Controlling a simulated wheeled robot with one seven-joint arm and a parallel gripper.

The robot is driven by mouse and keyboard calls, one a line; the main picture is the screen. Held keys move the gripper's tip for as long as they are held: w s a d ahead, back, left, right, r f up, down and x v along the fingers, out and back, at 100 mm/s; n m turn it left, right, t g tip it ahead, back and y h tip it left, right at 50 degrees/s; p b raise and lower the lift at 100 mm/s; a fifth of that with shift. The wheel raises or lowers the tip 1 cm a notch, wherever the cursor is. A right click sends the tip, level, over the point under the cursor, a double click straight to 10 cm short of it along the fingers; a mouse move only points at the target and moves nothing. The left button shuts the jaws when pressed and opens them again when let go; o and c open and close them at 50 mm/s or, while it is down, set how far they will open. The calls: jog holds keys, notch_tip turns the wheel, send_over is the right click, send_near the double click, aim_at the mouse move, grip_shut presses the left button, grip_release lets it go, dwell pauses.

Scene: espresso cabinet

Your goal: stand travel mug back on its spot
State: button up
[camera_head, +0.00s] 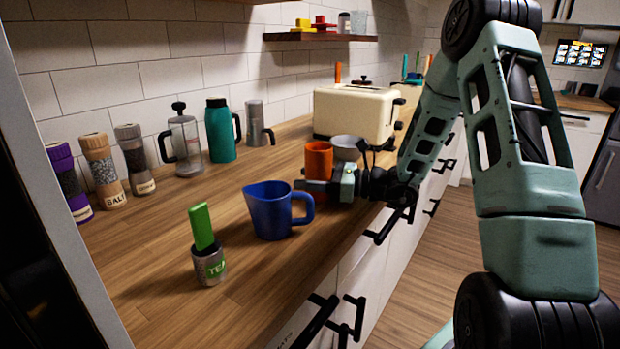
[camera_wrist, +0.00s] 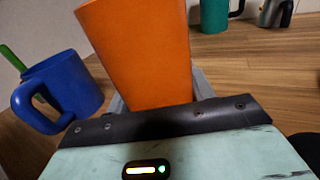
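A tall, plain orange mug (camera_head: 319,158) stands upright at the front part of the wooden counter. It fills the middle of the wrist view (camera_wrist: 140,50). My gripper (camera_head: 322,186) reaches in low from the right, with one finger on each side of the orange mug and the fingers against its walls. The fingers are mostly hidden behind the mug in the wrist view. I cannot tell whether its base touches the counter. A teal lidded mug with a black handle (camera_head: 220,132) stands upright at the back, near the wall.
A blue pitcher (camera_head: 268,210) stands close to the left of my gripper. A grey bowl (camera_head: 347,147) and cream toaster (camera_head: 355,115) are behind it. A tea tin with a green scoop (camera_head: 209,265) is at front left. A French press (camera_head: 184,145) and grinders line the wall. The middle left counter is clear.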

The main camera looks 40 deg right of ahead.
jog(key=o, duration=0.4)
jog(key=shift+c, duration=0.2)
jog(key=shift+r, duration=0.2)
jog(key=v, duration=1.2)
jog(key=shift+d, duration=0.1)
